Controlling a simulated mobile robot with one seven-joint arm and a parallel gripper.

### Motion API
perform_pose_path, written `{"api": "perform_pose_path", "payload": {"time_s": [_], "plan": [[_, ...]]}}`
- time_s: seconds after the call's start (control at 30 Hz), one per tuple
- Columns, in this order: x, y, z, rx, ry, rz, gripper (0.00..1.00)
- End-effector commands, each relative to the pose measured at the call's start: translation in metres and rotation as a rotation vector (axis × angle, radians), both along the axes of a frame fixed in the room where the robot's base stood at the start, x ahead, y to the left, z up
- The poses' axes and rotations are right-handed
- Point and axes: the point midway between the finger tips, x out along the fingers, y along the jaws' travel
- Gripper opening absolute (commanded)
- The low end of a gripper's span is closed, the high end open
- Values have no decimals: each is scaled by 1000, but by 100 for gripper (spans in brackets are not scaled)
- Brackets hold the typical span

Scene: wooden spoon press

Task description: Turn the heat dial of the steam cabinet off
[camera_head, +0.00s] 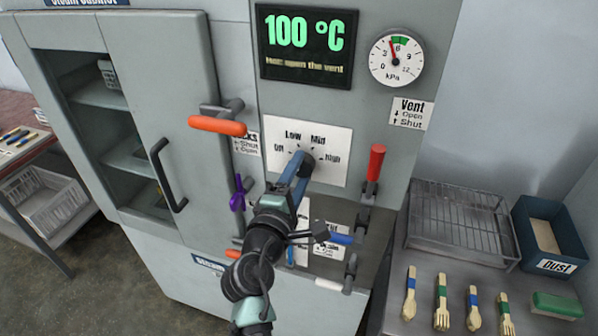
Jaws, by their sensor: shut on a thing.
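The steam cabinet (240,60) is a tall grey unit. Its heat dial (309,160) is a dark knob on a white plate (330,140) marked Off, Low, Mid and High. My gripper (299,166) reaches up from below and is shut on the dial. The jaws and arm hide part of the knob, and I cannot tell which mark it points to. The display (306,45) reads 100 °C in green.
A red-handled vent lever (376,165) stands upright right of the dial. An orange-handled door lever (218,125) and purple handle (240,195) are left. A pressure gauge (397,59) is above. Wooden cutlery, a wire rack (460,220) and a Dust bin (545,240) lie right.

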Motion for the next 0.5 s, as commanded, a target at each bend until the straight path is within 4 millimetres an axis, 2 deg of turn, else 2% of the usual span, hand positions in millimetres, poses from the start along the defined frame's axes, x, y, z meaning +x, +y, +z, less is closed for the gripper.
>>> {"api": "perform_pose_path", "payload": {"time_s": [0.23, 0.27, 0.4, 0.5], "plan": [[0, 0, -1, -3, 2, 0, 3], [0, 0, -1, -3, 2, 0, 62], [0, 0, -1, -2, 2, 0, 87], [0, 0, 0, -1, 0, 0, 88]]}}
